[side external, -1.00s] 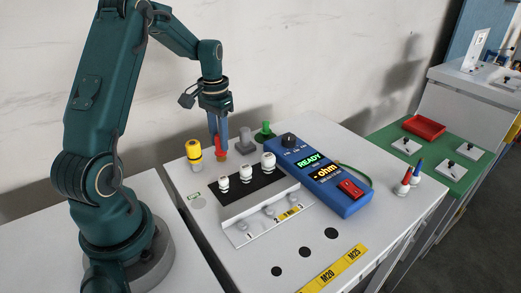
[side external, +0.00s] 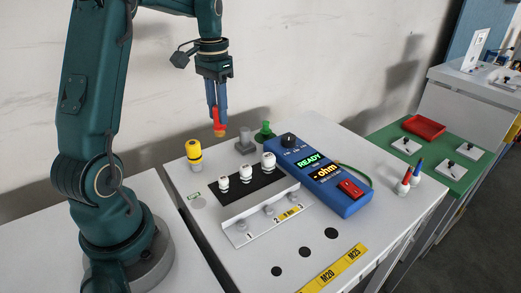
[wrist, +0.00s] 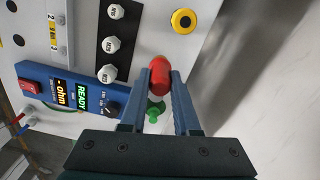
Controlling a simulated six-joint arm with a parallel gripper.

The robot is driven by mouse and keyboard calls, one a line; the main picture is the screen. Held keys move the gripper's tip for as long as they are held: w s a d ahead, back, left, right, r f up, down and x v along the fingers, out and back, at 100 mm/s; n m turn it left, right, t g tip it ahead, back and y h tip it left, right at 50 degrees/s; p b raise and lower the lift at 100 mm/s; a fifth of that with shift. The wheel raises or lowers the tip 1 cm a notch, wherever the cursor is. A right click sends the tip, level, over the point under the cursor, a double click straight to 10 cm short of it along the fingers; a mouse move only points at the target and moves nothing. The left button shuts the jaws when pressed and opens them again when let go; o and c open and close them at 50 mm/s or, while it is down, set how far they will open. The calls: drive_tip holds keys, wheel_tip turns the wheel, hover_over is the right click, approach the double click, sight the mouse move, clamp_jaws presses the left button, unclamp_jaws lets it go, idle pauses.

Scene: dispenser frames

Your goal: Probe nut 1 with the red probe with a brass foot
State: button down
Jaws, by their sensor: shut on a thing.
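My gripper (side external: 217,108) is shut on the red probe (side external: 218,121), which hangs upright in the air above the back of the white table. Its orange-brass foot (side external: 218,133) shows at the lower end. In the wrist view the red probe (wrist: 159,75) sits between the fingertips (wrist: 160,85). Three white nuts stand on a black strip (side external: 245,184) in front of the probe. The nut above label 1 (side external: 224,183) is the leftmost in the side view. The gripper is apart from all of them.
A blue meter (side external: 325,180) reading READY and "- ohm" lies right of the nuts. A yellow-topped post (side external: 194,153), a grey post (side external: 244,142) and a green piece (side external: 265,132) stand along the back. Red and blue probes (side external: 409,178) stand at the right edge.

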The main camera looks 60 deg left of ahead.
drive_tip(key=s+d+f+m, duration=0.1)
drive_tip(key=s+d+m, duration=0.25)
drive_tip(key=d, duration=0.65)
drive_tip(key=s+d+f+m, duration=0.1)
drive_tip(key=s+d+m, duration=0.3)
drive_tip(key=d, duration=0.6)
drive_tip(key=shift+m, duration=0.45)
drive_tip(key=shift+w+d+f, duration=0.1)
drive_tip(key=shift+w+f, duration=0.1)
drive_tip(key=shift+f, duration=0.95)
drive_tip(key=shift+w+d+f, duration=0.1)
drive_tip(key=shift+w+f, duration=0.1)
drive_tip(key=shift+f, duration=0.9)
drive_tip(key=shift+f, duration=0.3)
drive_tip(key=shift+r, duration=0.1)
drive_tip(key=shift+r, duration=2.95)
